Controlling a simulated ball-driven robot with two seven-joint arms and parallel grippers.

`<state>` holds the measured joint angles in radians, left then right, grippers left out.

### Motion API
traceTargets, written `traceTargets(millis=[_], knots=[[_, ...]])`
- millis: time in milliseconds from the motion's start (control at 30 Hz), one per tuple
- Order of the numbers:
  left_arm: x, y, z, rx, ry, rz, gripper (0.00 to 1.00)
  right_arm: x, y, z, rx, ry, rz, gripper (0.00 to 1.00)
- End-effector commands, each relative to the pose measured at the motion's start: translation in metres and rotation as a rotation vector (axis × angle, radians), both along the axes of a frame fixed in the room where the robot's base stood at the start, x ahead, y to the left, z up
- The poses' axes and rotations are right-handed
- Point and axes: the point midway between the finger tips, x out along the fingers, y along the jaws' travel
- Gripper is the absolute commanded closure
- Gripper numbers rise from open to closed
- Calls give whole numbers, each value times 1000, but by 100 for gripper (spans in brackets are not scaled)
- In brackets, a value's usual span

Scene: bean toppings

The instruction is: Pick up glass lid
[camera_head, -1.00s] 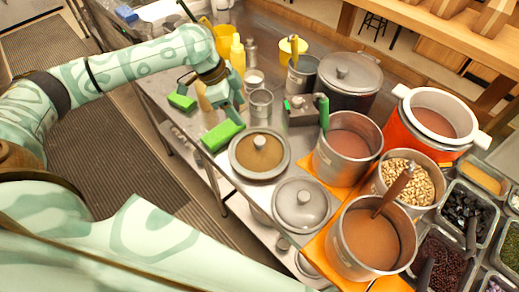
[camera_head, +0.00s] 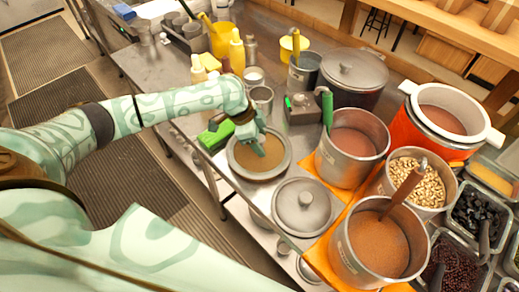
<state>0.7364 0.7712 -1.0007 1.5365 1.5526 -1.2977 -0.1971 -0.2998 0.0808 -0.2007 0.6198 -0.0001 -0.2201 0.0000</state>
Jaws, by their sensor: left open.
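The glass lid (camera_head: 239,164) lies on a round pot at the counter's front edge, brown contents showing through it and a metal rim around it. My left gripper (camera_head: 262,148) is over the middle of the lid, fingers pointing down around where its knob sits. The gripper is open; its fingers hide the knob, and I cannot tell whether they touch it. My right gripper is not in view.
A metal-lidded pot (camera_head: 302,207) stands just right of the glass lid. A green block (camera_head: 216,136) lies to the left, partly behind my arm. Metal pots (camera_head: 352,143) stand on the right, and a small metal cup (camera_head: 262,97) stands behind.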

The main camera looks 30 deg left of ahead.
Motion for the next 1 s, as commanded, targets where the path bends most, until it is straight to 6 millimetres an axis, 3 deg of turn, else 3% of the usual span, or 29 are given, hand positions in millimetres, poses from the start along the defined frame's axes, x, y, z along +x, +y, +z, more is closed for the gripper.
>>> traceTargets(millis=[133, 300, 367, 733, 900, 1000], knots=[[0, 0, 1, 1, 0, 0, 41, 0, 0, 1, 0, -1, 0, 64], [0, 1, 1, 1, 0, 0, 89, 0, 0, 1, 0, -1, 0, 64], [0, 1, 1, 1, 0, 0, 100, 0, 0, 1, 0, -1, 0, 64], [0, 1, 8, 0, 0, 1, 100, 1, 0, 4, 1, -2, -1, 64], [1, 1, 35, 0, -5, 1, 100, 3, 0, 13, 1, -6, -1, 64], [-16, -1, 57, 2, -4, -2, 100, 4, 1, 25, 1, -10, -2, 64]])
